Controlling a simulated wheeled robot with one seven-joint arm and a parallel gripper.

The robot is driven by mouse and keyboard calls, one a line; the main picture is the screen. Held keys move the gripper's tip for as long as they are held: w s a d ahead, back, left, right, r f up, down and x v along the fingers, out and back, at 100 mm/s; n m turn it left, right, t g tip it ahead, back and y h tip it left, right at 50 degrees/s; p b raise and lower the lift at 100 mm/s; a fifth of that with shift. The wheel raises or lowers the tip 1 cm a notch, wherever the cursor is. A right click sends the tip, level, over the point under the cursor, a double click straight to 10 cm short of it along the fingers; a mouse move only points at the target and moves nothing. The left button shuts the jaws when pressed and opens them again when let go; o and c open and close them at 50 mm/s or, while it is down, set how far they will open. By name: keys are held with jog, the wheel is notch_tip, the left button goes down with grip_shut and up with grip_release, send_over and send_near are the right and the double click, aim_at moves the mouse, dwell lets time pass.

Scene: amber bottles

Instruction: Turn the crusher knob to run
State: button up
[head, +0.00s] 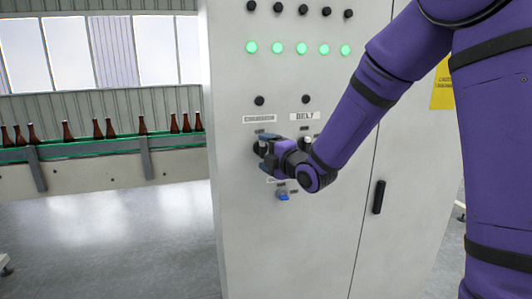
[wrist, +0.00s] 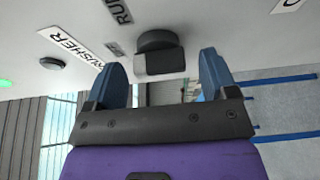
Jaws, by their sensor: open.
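The crusher knob (wrist: 160,52) is a black round knob with a grey-faced grip on the pale cabinet front. The CRUSHER label (wrist: 76,42) and a partly cut-off RUN label (wrist: 118,11) are beside it in the wrist view. My gripper (wrist: 163,64) is open, with one blue finger on each side of the knob in that view. I cannot tell whether the fingers touch it. In the head view my gripper (head: 264,144) is at the cabinet below the CRUSHER label (head: 259,118) and partly hides the knob (head: 256,148).
The BELT label (head: 304,115) and its knob (head: 307,141) are just right of my gripper. A blue piece (head: 282,196) sticks out below. Green lamps (head: 301,48) run above. A black door handle (head: 379,197) is at right. A conveyor (head: 110,160) with amber bottles is at left.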

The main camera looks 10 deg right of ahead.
jog(key=shift+w+a, duration=0.1)
jog(key=shift+w, duration=0.05)
jog(key=shift+c, duration=0.4)
jog(key=c, duration=0.9)
jog(key=shift+o, duration=0.2)
jog(key=shift+f+m, duration=0.1)
jog(key=shift+m, duration=0.2)
jog(key=m+t, duration=0.2)
jog(key=m, duration=0.3)
jog(key=shift+f+m, duration=0.15)
jog(key=shift+m, duration=0.15)
jog(key=m+t+h, duration=0.1)
jog(key=m, duration=0.2)
jog(key=m+t+h, duration=0.1)
jog(key=m, duration=0.3)
jog(key=shift+a+f+t, duration=0.1)
jog(key=shift+a+t, duration=0.05)
jog(key=shift+t, duration=0.25)
jog(key=shift+m, duration=0.4)
